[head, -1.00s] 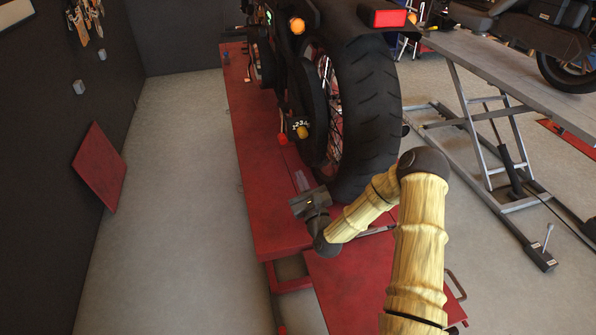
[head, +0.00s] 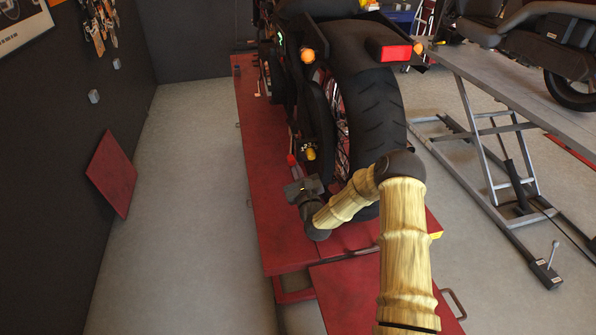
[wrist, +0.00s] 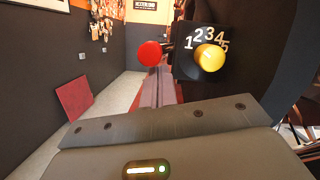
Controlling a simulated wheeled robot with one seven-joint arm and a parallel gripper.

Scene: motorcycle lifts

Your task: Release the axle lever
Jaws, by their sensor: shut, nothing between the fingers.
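A black plate with the white numerals 1 to 5 (wrist: 207,40) sits beside the rear wheel in the wrist view. A yellow knob (wrist: 211,58) is in front of it, just below the 4 and 5. A red ball knob (wrist: 150,53) on a short dark stem is left of the plate. In the head view the yellow knob (head: 311,153) and red knob (head: 291,159) are low beside the wheel. I cannot tell which knob is the axle lever's. My gripper (head: 301,188) is shut and empty, on the near side of both knobs and apart from them.
The motorcycle's rear tyre (head: 372,115) stands right of my gripper, close to my arm. The red lift platform (head: 262,190) lies beneath. Grey floor (head: 190,180) is open to the left. A second lift (head: 500,75) stands at right.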

